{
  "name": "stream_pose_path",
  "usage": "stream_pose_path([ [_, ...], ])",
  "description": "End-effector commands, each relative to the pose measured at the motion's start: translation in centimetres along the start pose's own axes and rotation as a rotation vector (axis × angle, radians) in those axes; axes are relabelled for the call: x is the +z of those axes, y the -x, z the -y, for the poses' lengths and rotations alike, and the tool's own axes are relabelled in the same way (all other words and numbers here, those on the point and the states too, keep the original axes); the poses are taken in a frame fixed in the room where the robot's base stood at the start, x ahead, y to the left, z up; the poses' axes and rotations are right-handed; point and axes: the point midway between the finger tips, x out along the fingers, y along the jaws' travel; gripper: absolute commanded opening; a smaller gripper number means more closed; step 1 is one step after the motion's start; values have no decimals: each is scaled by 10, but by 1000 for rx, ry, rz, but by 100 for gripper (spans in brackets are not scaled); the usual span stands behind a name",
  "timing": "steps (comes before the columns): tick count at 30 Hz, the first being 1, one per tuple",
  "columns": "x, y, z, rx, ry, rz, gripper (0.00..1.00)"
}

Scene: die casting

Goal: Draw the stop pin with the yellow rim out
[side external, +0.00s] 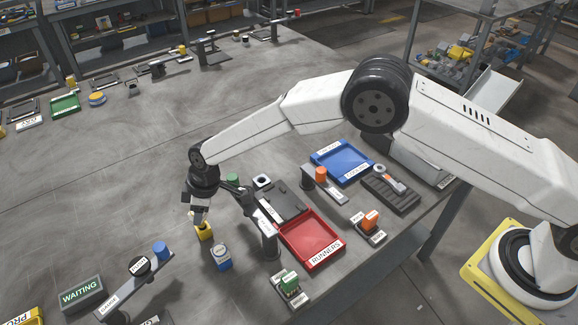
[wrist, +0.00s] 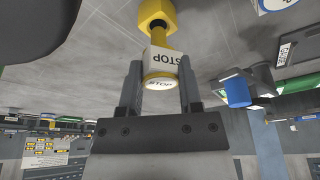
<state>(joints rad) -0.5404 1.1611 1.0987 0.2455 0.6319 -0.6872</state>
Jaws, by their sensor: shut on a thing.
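The stop pin (wrist: 162,60) has a white band marked STOP and a white cap with a yellow rim. My gripper (wrist: 161,85) is shut on it, one finger on each side of the cap end. A yellow stem runs from the pin to a yellow block (wrist: 156,13) at the top of the wrist view. I cannot tell whether the stem is seated in the block. In the side view my gripper (side external: 200,214) points down just above the yellow block (side external: 204,231), which stands on the grey table. The pin itself is mostly hidden by the fingers there.
A blue-sided round piece with a white top (side external: 221,257) stands close to the right. A post with a labelled arm (side external: 268,240) and the red RUNNERS tray (side external: 311,239) are further right. A WAITING sign (side external: 82,293) is front left. The table (side external: 110,190) is clear to the left.

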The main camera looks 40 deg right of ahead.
Motion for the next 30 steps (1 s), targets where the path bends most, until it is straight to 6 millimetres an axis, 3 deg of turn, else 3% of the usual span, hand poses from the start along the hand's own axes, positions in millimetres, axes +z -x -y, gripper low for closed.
stream_pose_path([
  [27, 5, -16, 0, 0, 0, 0, 0],
  [28, 5, -16, 0, 0, 0, 0, 51],
  [30, 5, -16, 0, 0, 0, 0, 73],
])
